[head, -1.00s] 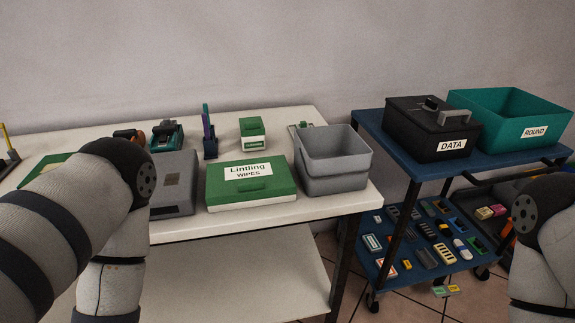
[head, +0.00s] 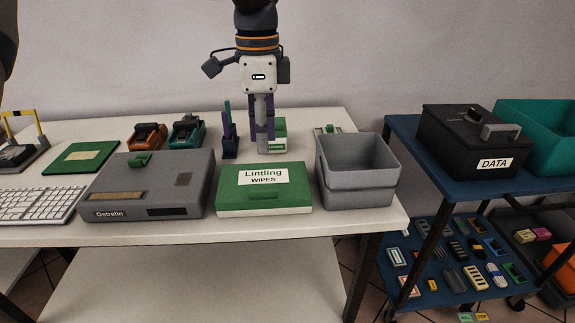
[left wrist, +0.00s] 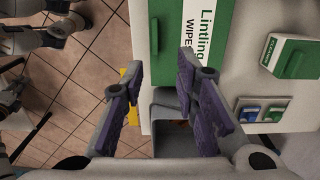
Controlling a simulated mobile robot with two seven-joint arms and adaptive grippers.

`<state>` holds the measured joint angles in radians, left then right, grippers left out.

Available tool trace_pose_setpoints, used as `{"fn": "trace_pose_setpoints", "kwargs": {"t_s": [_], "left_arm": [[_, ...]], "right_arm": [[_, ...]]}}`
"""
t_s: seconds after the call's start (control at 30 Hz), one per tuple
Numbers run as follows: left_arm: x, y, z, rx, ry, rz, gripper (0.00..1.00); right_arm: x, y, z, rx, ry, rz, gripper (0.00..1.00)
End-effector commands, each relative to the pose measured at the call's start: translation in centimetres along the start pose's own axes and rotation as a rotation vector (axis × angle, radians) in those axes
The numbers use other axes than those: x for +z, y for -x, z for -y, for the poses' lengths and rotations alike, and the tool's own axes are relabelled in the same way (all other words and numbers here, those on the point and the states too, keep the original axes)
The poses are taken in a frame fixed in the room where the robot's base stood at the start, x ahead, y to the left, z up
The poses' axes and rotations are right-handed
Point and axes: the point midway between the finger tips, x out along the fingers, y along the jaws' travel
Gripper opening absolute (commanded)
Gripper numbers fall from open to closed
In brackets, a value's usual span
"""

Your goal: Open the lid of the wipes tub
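The wipes tub (head: 230,200) is a low white box with a green lid, labelled "Lintling WIPES", near the table's front edge. Its lid (head: 292,198) is shut. In the left wrist view part of the lid (left wrist: 225,30) and its label show at the top. My left gripper (head: 264,145) points down above the table, behind the tub in the head view and apart from it. In the left wrist view its purple-padded fingers (left wrist: 160,75) are spread with nothing between them. My right gripper is not in view.
A grey bin (head: 355,190) stands right of the tub, and a grey Ostrelin box (head: 150,185) on its left. A small green-topped box (left wrist: 290,57) is behind the tub. A blue cart (head: 455,180) with a black DATA box (head: 465,140) stands at the right.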

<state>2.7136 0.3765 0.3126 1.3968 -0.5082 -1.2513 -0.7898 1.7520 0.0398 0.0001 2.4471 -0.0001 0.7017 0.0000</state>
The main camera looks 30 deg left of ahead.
Motion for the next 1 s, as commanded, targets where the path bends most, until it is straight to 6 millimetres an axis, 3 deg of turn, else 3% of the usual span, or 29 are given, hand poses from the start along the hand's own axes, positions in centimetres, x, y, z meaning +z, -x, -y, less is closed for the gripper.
{"fn": "trace_pose_setpoints", "kwargs": {"t_s": [0.17,0.4,0.6,0.97,1.0], "left_arm": [[0.2,-0.9,-0.1,0.0,-0.002,0.002,0.28],[0.2,-7.1,-0.1,0.002,-0.002,0.003,0.28],[0.1,-10.8,0.0,-0.001,0.0,0.001,0.28],[0.1,-11.7,0.0,-0.004,0.0,-0.001,0.28],[0.1,-11.7,0.0,-0.004,0.0,-0.001,0.21]], "right_arm": [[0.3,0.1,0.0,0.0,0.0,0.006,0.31],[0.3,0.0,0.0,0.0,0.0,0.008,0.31],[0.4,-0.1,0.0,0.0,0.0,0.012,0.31],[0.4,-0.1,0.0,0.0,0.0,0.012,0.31],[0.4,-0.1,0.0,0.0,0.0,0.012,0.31]]}}
